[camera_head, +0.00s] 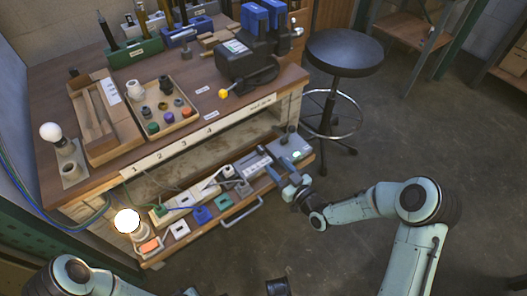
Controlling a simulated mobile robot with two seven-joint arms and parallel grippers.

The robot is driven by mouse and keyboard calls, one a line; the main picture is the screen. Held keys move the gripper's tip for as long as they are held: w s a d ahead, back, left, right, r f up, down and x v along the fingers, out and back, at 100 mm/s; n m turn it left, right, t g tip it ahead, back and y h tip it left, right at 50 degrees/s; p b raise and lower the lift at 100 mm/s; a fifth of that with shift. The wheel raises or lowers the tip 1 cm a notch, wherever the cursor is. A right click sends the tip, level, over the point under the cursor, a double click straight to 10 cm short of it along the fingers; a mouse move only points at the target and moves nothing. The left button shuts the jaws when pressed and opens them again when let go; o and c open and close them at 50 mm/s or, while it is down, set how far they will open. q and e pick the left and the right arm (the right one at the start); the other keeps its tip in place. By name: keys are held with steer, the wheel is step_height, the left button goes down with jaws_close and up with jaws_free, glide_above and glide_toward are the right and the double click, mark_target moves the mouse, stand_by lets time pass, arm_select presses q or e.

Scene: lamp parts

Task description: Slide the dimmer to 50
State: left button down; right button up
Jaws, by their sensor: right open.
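A grey box (290,150) with a small green spot lies at the right end of the pulled-out drawer; it may be the dimmer, but its slider and scale are too small to read. A lit bulb (127,221) glows at the drawer's left end. My right gripper (283,180) is open beside the drawer's right front edge, just in front of the grey box. I cannot tell whether it touches anything. Part of my left arm shows at the bottom left, with its gripper out of view.
The drawer holds several coloured blocks, including a blue one (202,214), and has a handle (240,217) in front. The workbench (190,80) above carries a parts tray (178,126), an unlit bulb (50,132) and a vise (245,62). A round stool (344,52) stands right.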

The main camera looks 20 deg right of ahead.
mark_target(263, 151)
arm_select(q)
steer(key=shift+g, duration=0.6)
steer(key=s+f, duration=0.1)
steer(key=s+f+b, duration=0.1)
steer(key=s+f, duration=0.1)
steer(key=shift+s+a+f+b, duration=0.15)
steer(key=shift+s+a+b, duration=0.1)
steer(key=shift+b, duration=0.05)
arm_select(e)
steer(key=x, duration=0.8)
steer(key=shift+w, duration=0.1)
steer(key=shift+c, duration=0.3)
